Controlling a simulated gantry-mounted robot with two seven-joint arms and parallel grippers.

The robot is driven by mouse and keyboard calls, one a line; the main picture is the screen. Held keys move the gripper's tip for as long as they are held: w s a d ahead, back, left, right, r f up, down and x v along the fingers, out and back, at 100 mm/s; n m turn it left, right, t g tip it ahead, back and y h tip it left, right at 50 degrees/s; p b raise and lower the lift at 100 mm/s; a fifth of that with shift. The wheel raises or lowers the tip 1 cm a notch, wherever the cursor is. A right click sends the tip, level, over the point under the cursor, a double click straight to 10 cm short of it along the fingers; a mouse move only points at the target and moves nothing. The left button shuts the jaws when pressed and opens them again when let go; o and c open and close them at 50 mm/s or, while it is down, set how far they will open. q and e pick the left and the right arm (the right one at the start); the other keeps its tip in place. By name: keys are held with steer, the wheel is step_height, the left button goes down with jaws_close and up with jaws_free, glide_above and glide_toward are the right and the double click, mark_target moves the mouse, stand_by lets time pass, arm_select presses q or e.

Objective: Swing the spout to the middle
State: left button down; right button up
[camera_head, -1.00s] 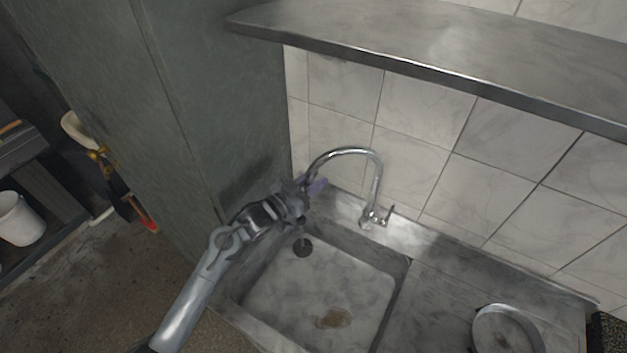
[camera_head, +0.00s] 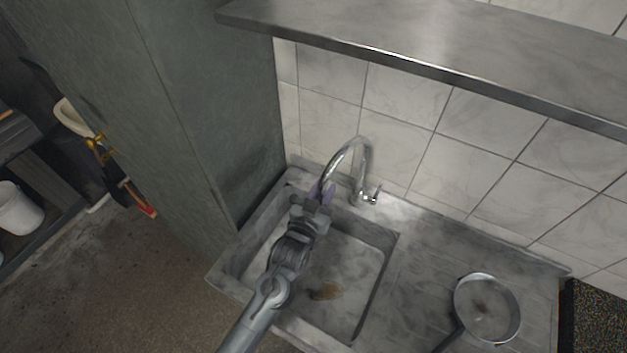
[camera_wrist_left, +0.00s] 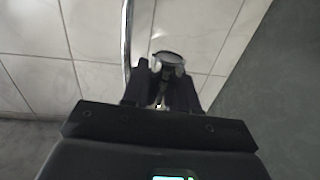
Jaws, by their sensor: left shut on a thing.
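The chrome spout (camera_head: 344,155) is a curved tube that rises from the tap base (camera_head: 364,196) at the back of the sink and arcs forward and left. My left gripper (camera_head: 321,190) is shut on the spout near its outlet end, over the back part of the sink basin (camera_head: 350,262). In the left wrist view the round spout end (camera_wrist_left: 168,62) sits between the dark fingers (camera_wrist_left: 160,88), and the tube runs up beside it. The fingers and wrist hide part of the spout end in the head view. My right gripper is not in view.
A pan (camera_head: 487,308) lies on the counter to the right of the basin. A tall grey-green panel (camera_head: 215,120) stands close on the left. A metal shelf (camera_head: 420,45) overhangs the tiled wall. A brown stain (camera_head: 326,290) marks the basin floor.

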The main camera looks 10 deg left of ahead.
arm_select(q)
steer(key=shift+s+d+p, duration=0.15)
steer(key=shift+s+d, duration=0.15)
steer(key=shift+d, duration=0.35)
steer(key=shift+s+d+p, duration=0.15)
steer(key=shift+s+d, duration=0.15)
steer(key=shift+d, duration=0.35)
steer(key=shift+s+d+p, duration=0.15)
steer(key=shift+s+d, duration=0.15)
steer(key=shift+d, duration=0.35)
steer(key=c, duration=1)
jaws_free()
steer(key=shift+o, duration=0.2)
steer(key=s+a+b, duration=0.1)
steer(key=s+b, duration=0.1)
steer(key=s, duration=0.8)
steer(key=shift+s+a, duration=0.3)
steer(key=shift+a, duration=0.1)
